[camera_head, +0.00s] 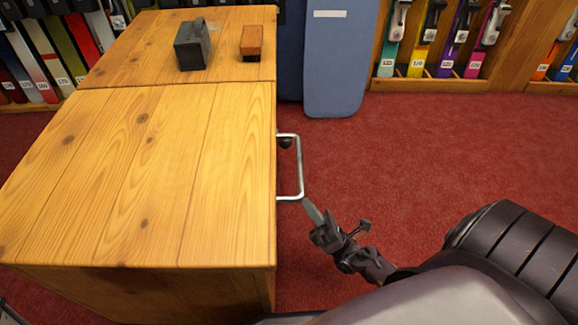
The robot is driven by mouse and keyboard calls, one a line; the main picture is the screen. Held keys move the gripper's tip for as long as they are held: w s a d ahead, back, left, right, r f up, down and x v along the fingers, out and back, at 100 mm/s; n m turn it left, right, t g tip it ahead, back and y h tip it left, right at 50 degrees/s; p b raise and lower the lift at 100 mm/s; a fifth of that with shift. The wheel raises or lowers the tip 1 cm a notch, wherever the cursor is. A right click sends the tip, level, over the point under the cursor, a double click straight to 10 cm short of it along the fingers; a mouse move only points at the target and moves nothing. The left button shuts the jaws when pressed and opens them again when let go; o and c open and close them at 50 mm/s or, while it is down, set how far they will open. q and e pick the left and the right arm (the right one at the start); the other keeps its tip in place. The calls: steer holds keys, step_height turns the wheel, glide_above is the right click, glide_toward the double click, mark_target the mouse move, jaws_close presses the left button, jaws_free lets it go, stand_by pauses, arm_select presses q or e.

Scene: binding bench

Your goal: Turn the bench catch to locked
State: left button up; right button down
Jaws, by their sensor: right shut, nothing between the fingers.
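The wooden bench (150,170) fills the left of the head view. A U-shaped metal bar (299,165) sticks out from its right side, with a small dark knob (285,142) at its far end. I cannot tell which of these parts is the catch, or how it is set. My right gripper (310,210) is shut and empty, just off the near corner of the bar. I cannot tell whether its tips touch the bar. My left gripper is not in view.
A dark block (192,46) and an orange-brown block with a dark base (251,42) sit on the bench's far part. A blue padded panel (336,60) stands behind. Racks of skis (440,45) line the back. The red carpet (430,150) right of the bench is clear.

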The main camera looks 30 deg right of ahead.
steer(key=shift+r, duration=0.1)
steer(key=d+r+b+x, duration=0.1)
steer(key=d+x, duration=0.1)
steer(key=x, duration=1)
steer(key=shift+r+b, duration=0.3)
steer(key=shift+r, duration=0.2)
steer(key=shift+s, duration=0.1)
